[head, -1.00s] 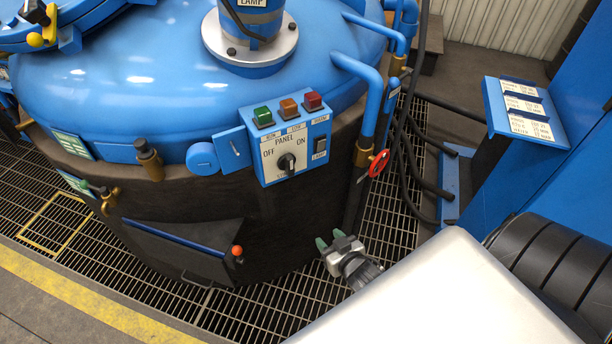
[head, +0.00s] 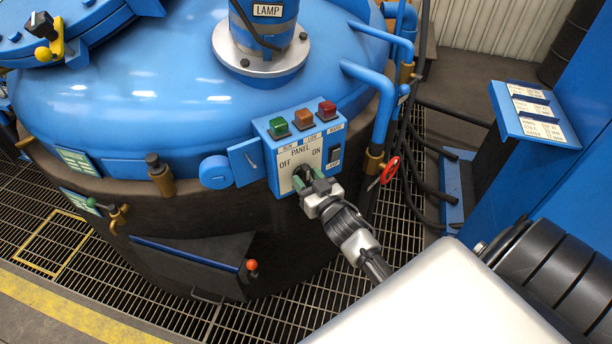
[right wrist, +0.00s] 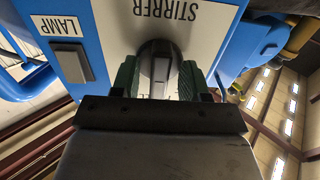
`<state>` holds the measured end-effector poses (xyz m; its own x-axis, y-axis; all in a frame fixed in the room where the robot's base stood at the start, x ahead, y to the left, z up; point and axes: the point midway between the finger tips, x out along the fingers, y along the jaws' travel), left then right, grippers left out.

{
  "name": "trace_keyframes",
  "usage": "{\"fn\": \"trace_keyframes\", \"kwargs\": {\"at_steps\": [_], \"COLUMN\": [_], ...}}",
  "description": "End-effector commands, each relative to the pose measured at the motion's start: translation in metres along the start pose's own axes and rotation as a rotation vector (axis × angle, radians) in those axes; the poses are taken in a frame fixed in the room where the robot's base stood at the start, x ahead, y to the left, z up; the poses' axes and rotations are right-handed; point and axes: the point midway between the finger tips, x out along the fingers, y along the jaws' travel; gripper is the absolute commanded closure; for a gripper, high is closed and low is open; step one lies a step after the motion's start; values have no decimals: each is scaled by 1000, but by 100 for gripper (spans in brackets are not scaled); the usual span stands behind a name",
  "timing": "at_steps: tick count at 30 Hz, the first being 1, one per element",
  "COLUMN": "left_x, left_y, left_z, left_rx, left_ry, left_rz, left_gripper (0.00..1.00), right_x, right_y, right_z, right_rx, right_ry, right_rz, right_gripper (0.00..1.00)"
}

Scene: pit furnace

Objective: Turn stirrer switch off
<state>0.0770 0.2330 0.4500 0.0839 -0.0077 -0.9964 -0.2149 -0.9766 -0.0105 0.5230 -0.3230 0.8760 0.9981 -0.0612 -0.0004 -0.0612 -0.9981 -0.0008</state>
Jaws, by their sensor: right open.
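The stirrer switch is a dark rotary knob (head: 302,173) on the blue control panel, between the words OFF at its left and ON at its right. My right gripper (head: 309,180) is at the knob and partly covers it in the head view. In the right wrist view the knob (right wrist: 160,62) sits between the two green fingers of my open right gripper (right wrist: 160,77), below the STIRRER label (right wrist: 179,12). Whether the fingers touch the knob is unclear. The direction of its pointer is hard to read. My left gripper is in neither view.
Green (head: 279,127), orange (head: 303,118) and red (head: 327,109) buttons stand on top of the panel. A lamp rocker switch (head: 333,156) is right of the knob.

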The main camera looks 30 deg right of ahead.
Motion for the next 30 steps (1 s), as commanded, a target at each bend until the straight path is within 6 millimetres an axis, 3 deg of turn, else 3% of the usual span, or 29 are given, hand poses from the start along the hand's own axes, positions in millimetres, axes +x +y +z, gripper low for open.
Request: {"fn": "trace_keyframes", "kwargs": {"at_steps": [11,21,30], "left_x": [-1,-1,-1], "left_y": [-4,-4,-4], "left_z": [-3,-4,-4], "left_rx": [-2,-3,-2], "left_ry": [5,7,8], "left_rz": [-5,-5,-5], "left_gripper": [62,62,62], "right_x": [9,8,8], "right_y": [0,0,0], "right_z": [0,0,0], "right_rx": [-2,-1,-37], "right_ry": [0,0,-1], "right_rz": [0,0,0], "right_gripper": [55,100,100]}}
